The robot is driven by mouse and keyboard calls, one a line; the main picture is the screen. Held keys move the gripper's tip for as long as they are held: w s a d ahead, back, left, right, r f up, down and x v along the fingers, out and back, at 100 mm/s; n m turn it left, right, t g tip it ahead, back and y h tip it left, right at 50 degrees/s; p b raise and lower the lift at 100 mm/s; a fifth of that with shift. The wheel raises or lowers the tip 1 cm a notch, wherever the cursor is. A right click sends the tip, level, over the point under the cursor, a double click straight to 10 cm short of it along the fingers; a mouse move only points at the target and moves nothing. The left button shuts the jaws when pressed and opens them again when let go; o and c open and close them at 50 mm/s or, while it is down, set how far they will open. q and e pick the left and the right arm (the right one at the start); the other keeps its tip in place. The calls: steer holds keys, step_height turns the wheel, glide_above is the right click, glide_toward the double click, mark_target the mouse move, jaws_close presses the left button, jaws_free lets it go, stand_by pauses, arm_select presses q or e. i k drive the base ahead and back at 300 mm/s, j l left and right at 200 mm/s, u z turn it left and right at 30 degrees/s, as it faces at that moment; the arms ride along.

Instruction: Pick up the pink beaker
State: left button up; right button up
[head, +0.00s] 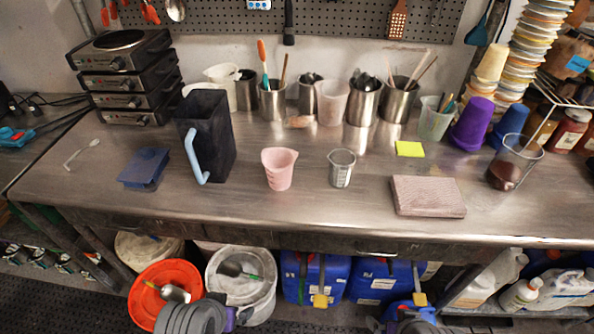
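The pink beaker (279,169) stands upright near the middle of the steel table (330,218). It has a spout at its upper left and looks empty, though its bottom is hidden. Clear table surrounds it. Neither of my grippers shows clearly. Only grey rounded parts, perhaps of my arms, show at the bottom edge, well below the tabletop.
Steel canisters with utensils (272,101) line the back. A clear jug (515,160) stands at far right. Buckets (241,281) and blue jerrycans (313,277) sit below the table.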

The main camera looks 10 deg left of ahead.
mark_target(278, 162)
steer(key=i+l, duration=0.1)
steer(key=l, duration=0.7)
steer(key=i+l+u, duration=0.15)
steer(key=l, duration=0.65)
steer(key=i+j, duration=0.15)
steer(key=j, duration=0.15)
steer(key=i+j, duration=0.1)
steer(key=j, duration=0.15)
